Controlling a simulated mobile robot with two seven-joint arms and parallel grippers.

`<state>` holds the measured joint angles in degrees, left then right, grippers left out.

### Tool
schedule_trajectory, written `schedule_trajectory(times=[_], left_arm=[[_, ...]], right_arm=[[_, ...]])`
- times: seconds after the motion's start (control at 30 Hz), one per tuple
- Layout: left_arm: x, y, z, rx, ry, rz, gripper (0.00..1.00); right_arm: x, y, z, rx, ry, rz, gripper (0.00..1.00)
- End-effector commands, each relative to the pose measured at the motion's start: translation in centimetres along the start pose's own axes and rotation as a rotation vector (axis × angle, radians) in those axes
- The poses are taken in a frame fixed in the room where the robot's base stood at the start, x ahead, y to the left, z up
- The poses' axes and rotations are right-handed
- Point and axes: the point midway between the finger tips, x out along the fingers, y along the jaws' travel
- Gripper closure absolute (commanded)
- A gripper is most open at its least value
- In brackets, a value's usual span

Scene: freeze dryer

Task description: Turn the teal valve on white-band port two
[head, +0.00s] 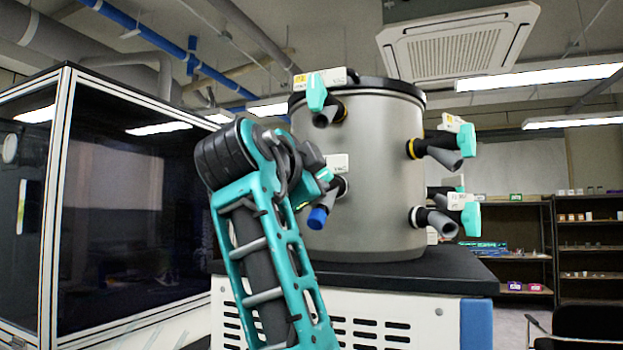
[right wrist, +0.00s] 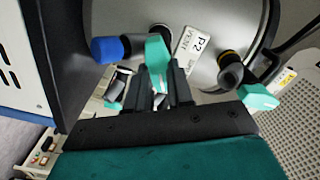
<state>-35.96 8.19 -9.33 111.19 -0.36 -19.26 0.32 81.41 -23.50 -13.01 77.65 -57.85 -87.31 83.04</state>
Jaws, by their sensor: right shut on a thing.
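The teal valve handle (right wrist: 157,52) of the port with the blue end (right wrist: 105,50) sits between the fingers of my right gripper (right wrist: 160,98) in the right wrist view. The fingers are shut on it. A label reading P2 VENT (right wrist: 194,45) is beside it on the steel drum. In the head view my right gripper (head: 312,186) is at the lower-left port of the drum (head: 385,190), whose blue end (head: 317,218) points down and left. My arm partly hides the handle there. A white band shows at that port's base. My left gripper is not in view.
Other ports with teal handles stick out at upper left (head: 316,92), upper right (head: 466,140) and lower right (head: 471,218). The upper right one has a yellow band. A dark glass cabinet (head: 120,200) stands left. The drum rests on a black top (head: 440,270).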

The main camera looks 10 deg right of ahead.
Motion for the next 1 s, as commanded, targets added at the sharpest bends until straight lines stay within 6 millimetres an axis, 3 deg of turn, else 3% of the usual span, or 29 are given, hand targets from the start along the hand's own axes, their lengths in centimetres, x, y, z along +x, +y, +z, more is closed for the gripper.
schedule_trajectory(times=[0.07,0.1,0.37,0.67,0.77,1.0], left_arm=[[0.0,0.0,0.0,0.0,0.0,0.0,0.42],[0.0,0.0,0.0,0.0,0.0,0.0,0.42],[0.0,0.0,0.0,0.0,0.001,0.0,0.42],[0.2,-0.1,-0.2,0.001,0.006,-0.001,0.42],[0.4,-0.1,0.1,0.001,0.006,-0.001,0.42],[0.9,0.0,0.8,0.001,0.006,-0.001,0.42]], right_arm=[[0.0,0.0,-0.1,0.004,0.001,0.001,1.0],[0.0,0.0,-0.1,0.004,0.001,0.001,0.77],[0.0,0.0,0.0,0.002,0.0,0.001,0.53],[-0.4,0.0,0.0,0.001,0.001,-0.001,0.53],[-1.6,0.0,0.0,0.002,0.001,-0.003,0.53],[-6.8,0.0,0.0,0.002,0.001,-0.005,0.53]])
